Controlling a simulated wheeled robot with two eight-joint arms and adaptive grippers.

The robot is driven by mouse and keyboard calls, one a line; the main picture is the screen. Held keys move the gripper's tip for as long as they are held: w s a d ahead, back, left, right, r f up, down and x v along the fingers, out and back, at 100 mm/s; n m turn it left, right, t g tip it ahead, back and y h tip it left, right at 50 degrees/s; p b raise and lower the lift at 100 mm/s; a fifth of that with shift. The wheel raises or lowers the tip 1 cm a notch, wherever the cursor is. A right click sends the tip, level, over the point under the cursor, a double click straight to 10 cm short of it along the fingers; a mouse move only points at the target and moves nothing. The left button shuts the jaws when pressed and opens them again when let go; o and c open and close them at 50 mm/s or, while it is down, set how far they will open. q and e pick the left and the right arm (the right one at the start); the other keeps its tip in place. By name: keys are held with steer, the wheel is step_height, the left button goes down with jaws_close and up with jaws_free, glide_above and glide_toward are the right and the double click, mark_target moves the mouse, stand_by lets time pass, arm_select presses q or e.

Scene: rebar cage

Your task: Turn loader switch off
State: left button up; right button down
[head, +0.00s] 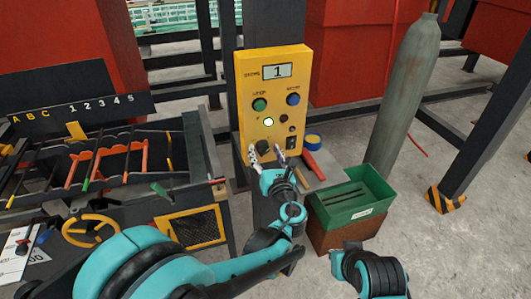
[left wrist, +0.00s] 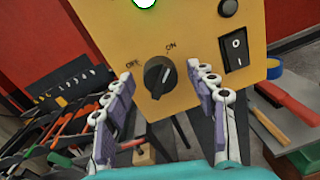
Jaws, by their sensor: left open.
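The yellow control box (head: 245,95) stands upright in the middle of the head view. The loader switch is a black rotary knob (left wrist: 158,77) low on its face, between the printed words OFF at left and ON at right. Its white mark leans up and right, towards ON. My left gripper (head: 267,153) is open in front of the box's lower part. In the left wrist view its two fingers (left wrist: 161,78) are on either side of the knob, with gaps showing. Part of my right arm shows at the bottom of the head view, its fingers unseen.
A black rocker switch (left wrist: 235,47) sits right of the knob. A lit green lamp (head: 268,122) is above it. A green bin (head: 355,209) and a grey cylinder (head: 401,100) stand at right. A tool rack (head: 125,160) fills the left.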

arm_select(q)
steer(key=c, duration=1.2)
steer(key=shift+o, duration=0.2)
steer(key=shift+n, duration=0.4)
steer(key=n+b, duration=0.1)
steer(key=n, duration=0.3)
steer(key=shift+f, duration=0.1)
steer(key=n, duration=0.4)
steer(key=shift+a+n+y+b, duration=0.1)
steer(key=shift+n+y+b, duration=0.2)
steer(key=shift+n+y, duration=0.1)
steer(key=n, duration=0.4)
steer(key=shift+f+n, duration=0.1)
steer(key=shift+n, duration=0.2)
steer(key=n, duration=0.4)
steer(key=shift+y+b, duration=0.3)
steer(key=shift+b, duration=0.05)
steer(key=shift+n, duration=0.4)
